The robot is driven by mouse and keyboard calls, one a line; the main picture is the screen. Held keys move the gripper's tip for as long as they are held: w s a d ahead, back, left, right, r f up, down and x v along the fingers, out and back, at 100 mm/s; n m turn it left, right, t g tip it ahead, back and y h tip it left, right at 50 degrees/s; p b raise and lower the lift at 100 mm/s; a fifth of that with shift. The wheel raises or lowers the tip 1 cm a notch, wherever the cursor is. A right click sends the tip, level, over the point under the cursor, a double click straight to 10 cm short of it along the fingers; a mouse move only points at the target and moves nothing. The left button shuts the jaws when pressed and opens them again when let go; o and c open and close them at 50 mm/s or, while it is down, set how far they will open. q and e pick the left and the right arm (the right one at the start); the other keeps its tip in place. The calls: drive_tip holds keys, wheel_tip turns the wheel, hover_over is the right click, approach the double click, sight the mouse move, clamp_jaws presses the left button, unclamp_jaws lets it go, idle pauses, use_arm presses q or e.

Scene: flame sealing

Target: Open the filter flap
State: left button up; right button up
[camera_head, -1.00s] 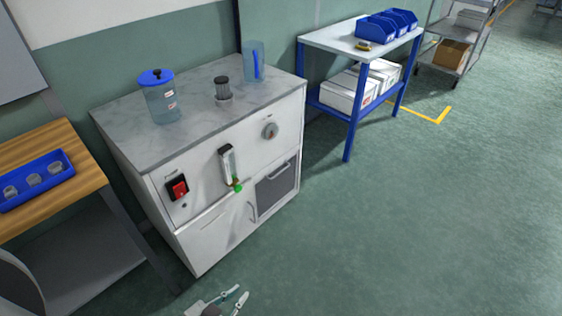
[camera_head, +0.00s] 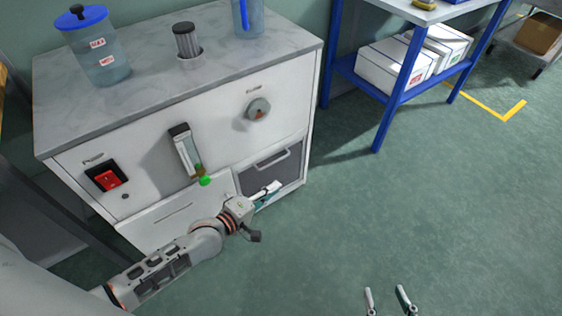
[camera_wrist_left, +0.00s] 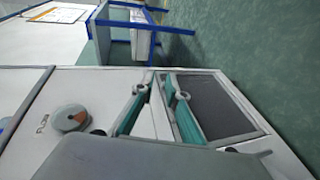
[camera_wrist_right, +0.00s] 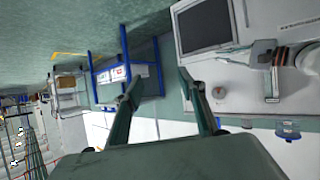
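A dark grey panel in a white frame (camera_head: 284,172), which looks like the filter flap, is at the right of the cabinet's front, with a bar handle along its upper edge. It appears closed. The panel also shows in the left wrist view (camera_wrist_left: 212,104) and right wrist view (camera_wrist_right: 203,24). My left gripper (camera_head: 274,189) is in front of the panel's lower left part in the head view. Its fingers (camera_wrist_left: 157,90) are apart, with a white strip visible between them; I cannot tell whether they touch. My right gripper (camera_head: 385,292) is open and empty over the floor.
The cabinet (camera_head: 150,170) has a red switch (camera_head: 108,178), a flow meter (camera_head: 186,152) and a round knob (camera_head: 258,108). A blue-lidded jar (camera_head: 100,55) and filter cylinder (camera_head: 187,42) stand on top. A blue-legged table (camera_head: 397,95) is at right; the floor before it is clear.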

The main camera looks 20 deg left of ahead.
sight(277, 161)
use_arm(q)
drive_tip(key=w+a+f+n+b, duration=0.1)
drive_tip(key=w+f+n+b, duration=0.1)
drive_tip(key=w, duration=0.3)
drive_tip(key=w+a+f+n+y+b, duration=0.1)
drive_tip(key=w+a+f+n+b, duration=0.1)
drive_tip(key=w, duration=0.4)
drive_tip(key=w+a+f+n+b, duration=0.1)
drive_tip(key=w+f+n+b, duration=0.1)
drive_tip(key=w+f+n, duration=0.2)
drive_tip(key=shift+w+a+f+n+t+b, duration=0.2)
drive_tip(key=shift+w+a+n+t+b, duration=0.15)
drive_tip(key=shift+w, duration=0.3)
drive_tip(key=shift+w+d, duration=0.15)
drive_tip(key=shift+w, duration=0.35)
drive_tip(key=shift+w+d+r, duration=0.1)
drive_tip(key=shift+w+r, duration=0.05)
drive_tip(key=shift+w, duration=0.05)
use_arm(e)
drive_tip(key=a, duration=0.1)
drive_tip(key=m, duration=0.1)
drive_tip(key=a+f, duration=0.1)
drive_tip(key=shift+w+a+f+y, duration=0.1)
drive_tip(key=shift+w+a+y, duration=0.2)
drive_tip(key=shift+y, duration=0.1)
use_arm(q)
drive_tip(key=shift+c, duration=0.4)
clamp_jaws()
drive_tip(key=shift+s, duration=0.1)
